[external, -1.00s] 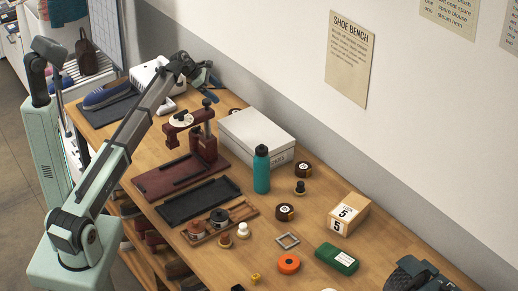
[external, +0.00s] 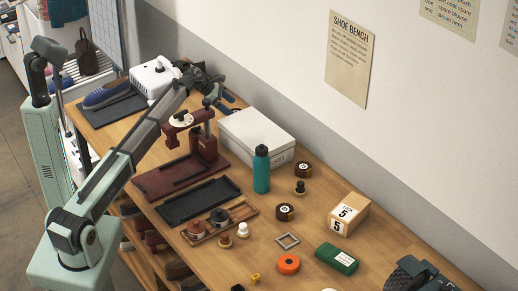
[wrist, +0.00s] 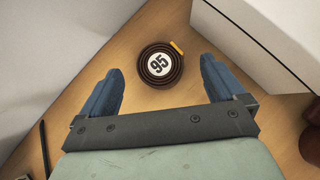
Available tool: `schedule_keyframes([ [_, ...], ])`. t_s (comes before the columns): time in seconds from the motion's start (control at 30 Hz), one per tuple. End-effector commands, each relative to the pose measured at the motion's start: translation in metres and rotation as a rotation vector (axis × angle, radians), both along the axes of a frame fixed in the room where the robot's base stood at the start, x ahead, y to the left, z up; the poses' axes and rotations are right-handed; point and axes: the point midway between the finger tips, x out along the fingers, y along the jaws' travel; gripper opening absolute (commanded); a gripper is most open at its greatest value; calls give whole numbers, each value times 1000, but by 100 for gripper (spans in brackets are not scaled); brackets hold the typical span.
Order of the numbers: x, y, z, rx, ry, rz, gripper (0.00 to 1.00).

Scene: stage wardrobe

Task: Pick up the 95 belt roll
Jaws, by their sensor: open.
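The 95 belt roll (wrist: 159,65) is a dark brown coil with a white label reading 95 and a small yellow tab. It lies flat on the wooden bench in the wrist view. My gripper (wrist: 162,72) is open, its two blue fingers spread to either side of the roll in that view, with nothing between them in their grip. The roll appears apart from the fingers and beyond their tips. In the external view my gripper (external: 222,97) is near the back of the bench, and I cannot make out the 95 roll there.
A white shoe box (external: 255,139) is close to the gripper, and its side (wrist: 255,40) fills the wrist view's upper right. A dark red press (external: 205,150) stands nearby. Two other dark rolls, one right (external: 303,169) and one nearer (external: 285,211), lie past a teal bottle (external: 261,172).

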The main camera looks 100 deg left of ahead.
Motion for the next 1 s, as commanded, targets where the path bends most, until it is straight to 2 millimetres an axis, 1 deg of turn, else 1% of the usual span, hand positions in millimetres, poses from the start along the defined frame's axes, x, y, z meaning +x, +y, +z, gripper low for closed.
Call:
schedule_keyframes([
  [0.17, 7, 2, -10, 0, 0, 0, 97],
  [0.43, 29, 6, -36, 0, 0, -1, 97],
  [0.53, 32, 6, -40, 0, 0, 0, 97],
  [0.73, 32, 6, -40, 1, 0, 1, 97],
  [1.0, 32, 6, -40, 1, 0, 1, 71],
])
